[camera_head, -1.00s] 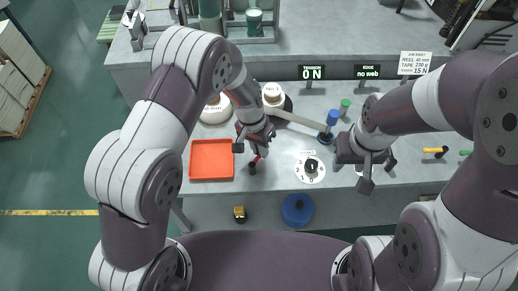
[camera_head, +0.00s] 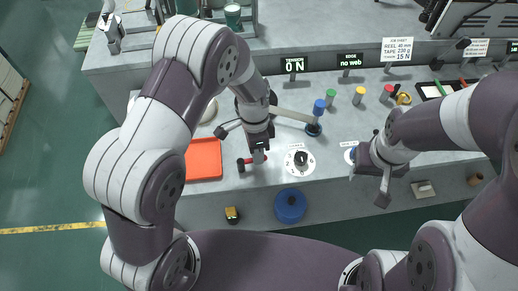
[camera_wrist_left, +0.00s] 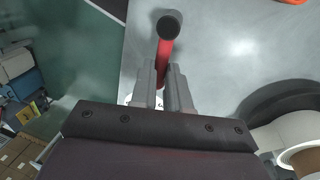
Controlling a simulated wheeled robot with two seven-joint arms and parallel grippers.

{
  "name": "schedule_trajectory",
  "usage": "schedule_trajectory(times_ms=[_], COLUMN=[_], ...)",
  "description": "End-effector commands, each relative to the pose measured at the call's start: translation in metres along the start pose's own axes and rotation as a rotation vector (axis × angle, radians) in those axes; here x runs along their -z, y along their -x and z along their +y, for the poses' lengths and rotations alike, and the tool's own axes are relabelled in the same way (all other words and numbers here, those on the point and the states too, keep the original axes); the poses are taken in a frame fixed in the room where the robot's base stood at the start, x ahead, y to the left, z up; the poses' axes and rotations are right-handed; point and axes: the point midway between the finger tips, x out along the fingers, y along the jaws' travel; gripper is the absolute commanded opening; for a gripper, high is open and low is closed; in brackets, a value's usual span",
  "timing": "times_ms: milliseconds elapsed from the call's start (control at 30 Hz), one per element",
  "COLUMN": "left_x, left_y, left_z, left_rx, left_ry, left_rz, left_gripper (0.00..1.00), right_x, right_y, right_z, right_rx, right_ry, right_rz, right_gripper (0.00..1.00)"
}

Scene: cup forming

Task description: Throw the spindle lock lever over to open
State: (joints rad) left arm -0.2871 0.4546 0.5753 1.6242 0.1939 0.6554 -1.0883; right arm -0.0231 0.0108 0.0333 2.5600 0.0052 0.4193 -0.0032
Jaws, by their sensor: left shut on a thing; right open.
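The spindle lock lever is a red bar (camera_wrist_left: 165,57) with a black knob (camera_wrist_left: 168,25) at its end in the left wrist view. In the head view its dark knob (camera_head: 241,165) shows just left of my left gripper, low on the bench between the orange tray and the dial. My left gripper (camera_head: 259,157) is shut on the red bar; its two fingers (camera_wrist_left: 164,88) flank it below the knob in the wrist view. The lever's pivot is hidden. My right gripper (camera_head: 370,187) is open and empty above the bench's front edge at the right.
An orange tray (camera_head: 204,159) lies left of the lever and a dial (camera_head: 300,161) lies right of it. Signs read "0 N" (camera_head: 293,66) and "no web" (camera_head: 349,61). A blue round thing (camera_head: 290,206) is below the front edge.

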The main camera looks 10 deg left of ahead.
Motion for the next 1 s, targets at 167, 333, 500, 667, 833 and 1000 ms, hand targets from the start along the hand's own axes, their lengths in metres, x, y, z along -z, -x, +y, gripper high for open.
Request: schedule_trajectory(times_ms=[167, 333, 500, 667, 833, 1000], left_x=[0.0013, 0.0013, 0.0012, 0.0013, 0.0013, 0.0009], left_y=[0.002, 0.0018, 0.0018, 0.0019, 0.002, 0.001], left_z=[0.0016, 0.003, 0.0035, 0.0035, 0.0034, 0.004], left_rx=[0.006, 0.006, 0.006, 0.006, 0.007, 0.004], left_ry=[-0.066, -0.099, -0.111, -0.112, -0.113, -0.11], left_rz=[-0.009, -0.016, -0.018, -0.018, -0.018, -0.019], left_gripper=[0.0, 0.0, 0.0, 0.0, 0.22, 0.41], right_x=[0.0, 0.0, 0.0, 0.0, 0.0, -0.0001], right_y=[0.0, -0.0001, -0.0001, -0.0001, 0.0, -0.0002], right_z=[0.0, 0.0, 0.0, 0.0, 0.0, 0.0], right_rx=[0.0, 0.0, 0.0, 0.0, 0.0, 0.0], right_ry=[0.0, 0.0, 0.0, 0.0, 0.0, 0.0], right_rz=[0.0, 0.0, 0.0, 0.0, 0.0, 0.0], right_gripper=[0.43, 0.43, 0.43, 0.43, 0.43, 0.43])
